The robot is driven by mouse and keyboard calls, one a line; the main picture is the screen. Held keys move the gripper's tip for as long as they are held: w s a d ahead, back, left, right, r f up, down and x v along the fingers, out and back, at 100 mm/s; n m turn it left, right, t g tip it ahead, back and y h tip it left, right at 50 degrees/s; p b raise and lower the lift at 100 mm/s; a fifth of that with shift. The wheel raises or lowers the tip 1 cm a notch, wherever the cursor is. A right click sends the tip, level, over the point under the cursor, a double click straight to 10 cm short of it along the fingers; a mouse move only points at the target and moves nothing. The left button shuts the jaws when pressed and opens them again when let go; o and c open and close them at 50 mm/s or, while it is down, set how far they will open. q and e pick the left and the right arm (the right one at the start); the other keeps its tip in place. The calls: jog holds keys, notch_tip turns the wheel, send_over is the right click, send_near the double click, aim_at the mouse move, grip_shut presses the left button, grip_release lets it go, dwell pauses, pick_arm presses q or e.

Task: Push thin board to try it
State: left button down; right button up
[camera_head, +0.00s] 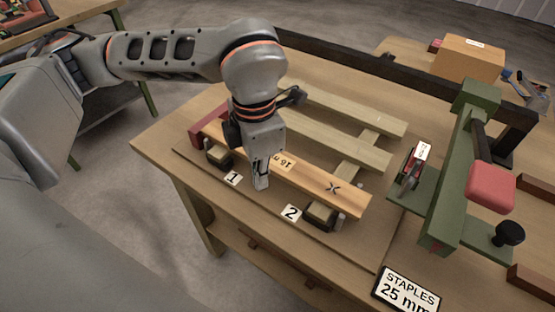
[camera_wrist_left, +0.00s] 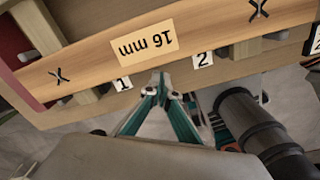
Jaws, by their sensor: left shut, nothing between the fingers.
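The thin board (camera_head: 310,178) is a light wooden plank with a "16 mm" label (camera_head: 285,161) and black X marks. It lies along the front of a pallet-like frame on the bench. My left gripper (camera_head: 261,185) is shut and empty, pointing down at the board's front edge near the label. In the left wrist view, the shut fingertips (camera_wrist_left: 158,90) sit just below the edge of the board (camera_wrist_left: 205,48), between tags 1 (camera_wrist_left: 123,84) and 2 (camera_wrist_left: 203,60). I cannot tell whether they touch it. My right gripper is not in view.
Pale slats (camera_head: 330,138) lie behind the board. Small dark blocks (camera_head: 322,214) stand by the number tags. A red block (camera_head: 207,124) is at the left end. A green press with a red pad (camera_head: 491,187) and a "STAPLES 25 mm" sign (camera_head: 408,289) stand right.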

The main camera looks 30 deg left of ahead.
pick_arm(q)
jog(key=shift+w+d, duration=0.1)
jog(key=shift+w, duration=0.6)
dwell(0.6)
jog(key=shift+w+r, duration=0.15)
jog(key=shift+w, duration=0.05)
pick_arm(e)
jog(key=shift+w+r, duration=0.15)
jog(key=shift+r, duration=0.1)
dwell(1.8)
pick_arm(q)
jog(key=shift+s, duration=0.15)
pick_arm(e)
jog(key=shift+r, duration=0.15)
